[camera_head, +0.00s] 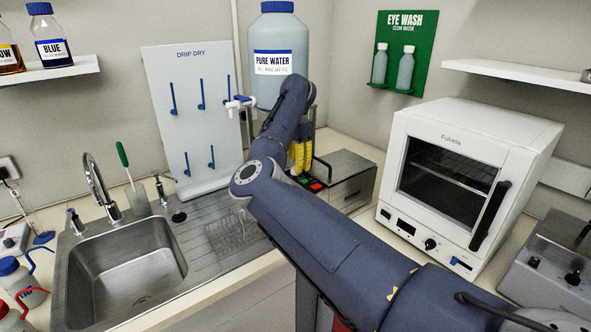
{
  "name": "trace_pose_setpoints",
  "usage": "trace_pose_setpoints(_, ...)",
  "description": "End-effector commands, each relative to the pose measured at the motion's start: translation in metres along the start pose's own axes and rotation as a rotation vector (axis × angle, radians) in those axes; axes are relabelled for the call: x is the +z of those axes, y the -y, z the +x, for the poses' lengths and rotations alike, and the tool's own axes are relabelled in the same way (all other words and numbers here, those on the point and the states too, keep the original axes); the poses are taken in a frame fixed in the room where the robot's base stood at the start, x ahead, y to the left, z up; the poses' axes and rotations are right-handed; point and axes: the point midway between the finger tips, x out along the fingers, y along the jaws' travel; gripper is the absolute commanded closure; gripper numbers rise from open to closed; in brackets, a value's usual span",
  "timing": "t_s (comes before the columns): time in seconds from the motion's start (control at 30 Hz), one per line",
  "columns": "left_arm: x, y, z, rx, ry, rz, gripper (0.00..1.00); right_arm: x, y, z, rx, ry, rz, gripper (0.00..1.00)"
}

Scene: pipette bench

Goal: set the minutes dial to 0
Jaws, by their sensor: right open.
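No readable label marks a minutes dial. A metal box (352,172) stands on the counter behind my right arm. Its dark front panel has a red button (316,187) and a green one, and is partly hidden by the arm. My right gripper (302,172), with yellow fingers, points down just above or in front of this panel; it is open, and I see nothing held. I cannot tell whether it touches anything. Other dials in view are a black knob (430,244) on the white oven and two knobs on the grey device at lower right. My left gripper is not in view.
The white oven (541,130) stands right of my arm, with the grey device (555,262) in front. A water tank (280,28) and drying board (169,62) stand behind. A wire rack (230,233) lies beside the sink (125,262). Bottles stand at lower left.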

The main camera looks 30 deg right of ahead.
Motion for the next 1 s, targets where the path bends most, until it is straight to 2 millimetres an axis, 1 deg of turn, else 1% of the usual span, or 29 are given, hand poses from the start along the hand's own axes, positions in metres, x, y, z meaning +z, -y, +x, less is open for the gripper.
trace_pose_setpoints(0.03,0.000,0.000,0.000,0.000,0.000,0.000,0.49,-0.001,-0.001,0.006,0.003,-0.001,0.001,0.49)
trace_pose_setpoints(0.1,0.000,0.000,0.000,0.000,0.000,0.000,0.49,-0.001,0.000,0.012,0.002,-0.001,0.001,0.49)
trace_pose_setpoints(0.23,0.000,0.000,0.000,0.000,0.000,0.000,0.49,0.000,0.000,0.020,0.001,-0.001,0.001,0.49)
trace_pose_setpoints(0.4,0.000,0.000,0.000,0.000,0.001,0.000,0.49,0.000,0.000,0.024,0.000,-0.001,0.001,0.49)
trace_pose_setpoints(0.67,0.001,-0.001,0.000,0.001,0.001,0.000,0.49,0.000,0.000,0.024,0.000,0.000,0.001,0.49)
trace_pose_setpoints(0.7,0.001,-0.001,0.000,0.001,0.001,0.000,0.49,0.000,0.000,0.024,0.000,0.000,0.001,0.51)
trace_pose_setpoints(0.77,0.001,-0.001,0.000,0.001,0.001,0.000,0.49,0.000,0.000,0.024,0.000,0.000,0.001,0.58)
trace_pose_setpoints(1.0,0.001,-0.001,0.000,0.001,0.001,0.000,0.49,0.000,0.000,0.024,0.000,0.000,0.001,0.85)
